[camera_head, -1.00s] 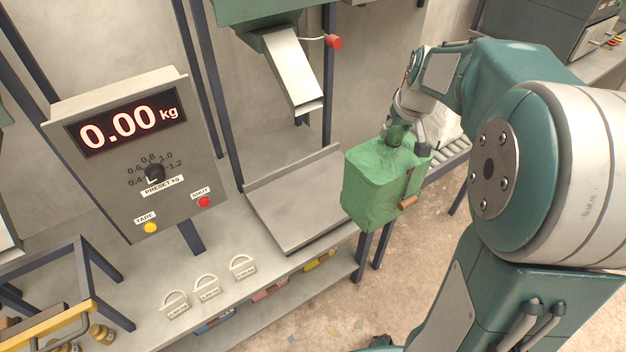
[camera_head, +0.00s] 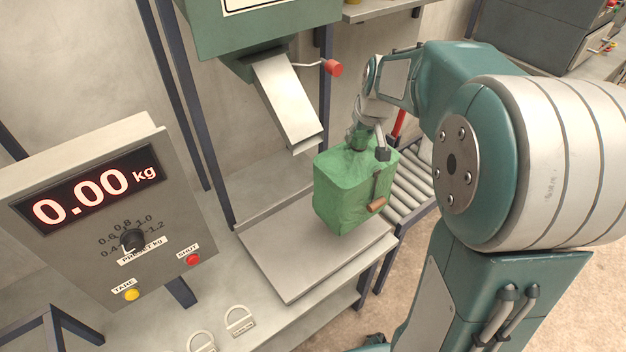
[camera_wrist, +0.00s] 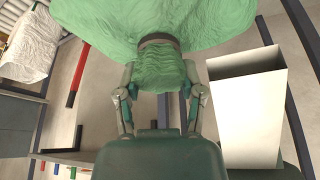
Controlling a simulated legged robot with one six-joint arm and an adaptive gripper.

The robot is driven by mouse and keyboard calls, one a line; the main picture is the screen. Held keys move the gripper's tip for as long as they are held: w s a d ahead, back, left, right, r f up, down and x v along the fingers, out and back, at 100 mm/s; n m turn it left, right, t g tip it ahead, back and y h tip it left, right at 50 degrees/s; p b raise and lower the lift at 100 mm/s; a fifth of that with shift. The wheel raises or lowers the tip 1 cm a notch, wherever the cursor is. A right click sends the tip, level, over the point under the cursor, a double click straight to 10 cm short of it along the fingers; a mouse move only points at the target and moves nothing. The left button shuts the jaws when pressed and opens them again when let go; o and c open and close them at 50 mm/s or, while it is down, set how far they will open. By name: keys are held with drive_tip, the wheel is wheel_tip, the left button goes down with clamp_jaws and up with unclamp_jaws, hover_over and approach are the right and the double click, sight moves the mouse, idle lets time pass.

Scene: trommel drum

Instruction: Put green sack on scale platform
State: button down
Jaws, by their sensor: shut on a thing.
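The green sack (camera_head: 345,193) hangs upright from my gripper (camera_head: 368,143), which is shut on its gathered neck. In the wrist view the sack (camera_wrist: 155,20) fills the top, with my gripper's fingers (camera_wrist: 160,90) on both sides of the neck. The scale platform (camera_head: 300,250) is a flat grey plate on the bench. The sack overlaps the platform's right part in the head view; its underside seems to be above the plate, but I cannot tell the gap. The scale display (camera_head: 82,196) reads 0.00 kg.
A metal chute (camera_head: 288,100) slopes down above the platform, left of the sack; it also shows in the wrist view (camera_wrist: 245,110). A red-knobbed lever (camera_head: 332,67) sticks out beside it. A roller conveyor (camera_head: 412,190) lies to the right.

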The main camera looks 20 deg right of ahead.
sight(316, 158)
drive_tip(key=a, duration=0.1)
drive_tip(key=w+a+f, duration=0.1)
drive_tip(key=a, duration=0.1)
drive_tip(key=a+f, duration=0.1)
drive_tip(key=a, duration=0.1)
drive_tip(key=shift+w+f, duration=0.15)
drive_tip(key=shift+w, duration=0.05)
drive_tip(key=a+f, duration=0.2)
drive_tip(key=w+a+f, duration=0.1)
drive_tip(key=a+f, duration=0.1)
drive_tip(key=f, duration=0.1)
drive_tip(key=shift+w+a+f, duration=0.15)
drive_tip(key=shift+f, duration=0.1)
drive_tip(key=shift+a+f, duration=0.15)
drive_tip(key=shift+f, duration=1.55)
drive_tip(key=shift+c, duration=1)
unclamp_jaws()
drive_tip(key=shift+f, duration=0.1)
